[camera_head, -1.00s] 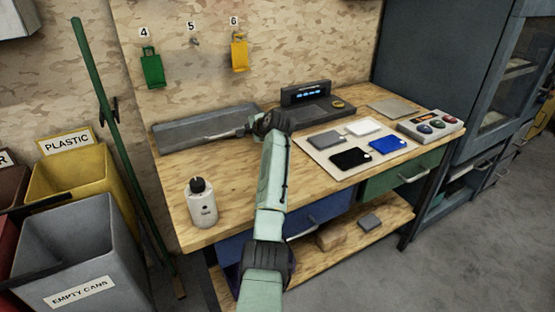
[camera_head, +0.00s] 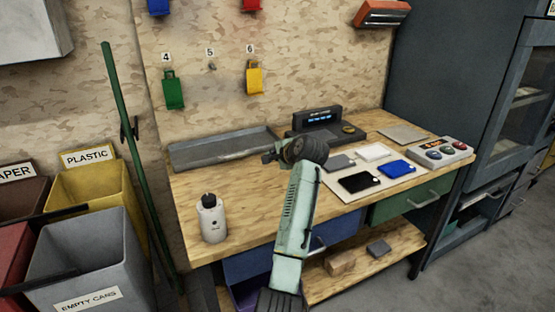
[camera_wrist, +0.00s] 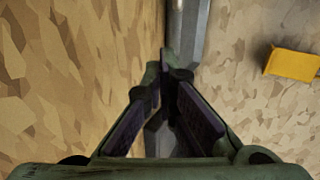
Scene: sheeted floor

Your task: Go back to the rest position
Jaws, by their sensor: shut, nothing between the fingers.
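My gripper (camera_head: 267,157) is at the end of my pale green arm, above the workbench (camera_head: 250,215) and in front of the grey tray (camera_head: 225,148). It points toward the back left in the head view. In the wrist view my gripper (camera_wrist: 168,72) has its fingertips together, with nothing between them. The wrist view also shows a grey strip, likely the tray (camera_wrist: 185,35), beyond the fingertips. A yellow tag (camera_wrist: 292,66) is off to the right there.
A white bottle (camera_head: 212,218) stands at the bench's front left. A dark device with a display (camera_head: 322,123), coloured cards (camera_head: 397,168) and a button box (camera_head: 440,152) are on the right. Bins (camera_head: 90,255) and a green pole (camera_head: 125,130) stand left. Tags hang on the wall.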

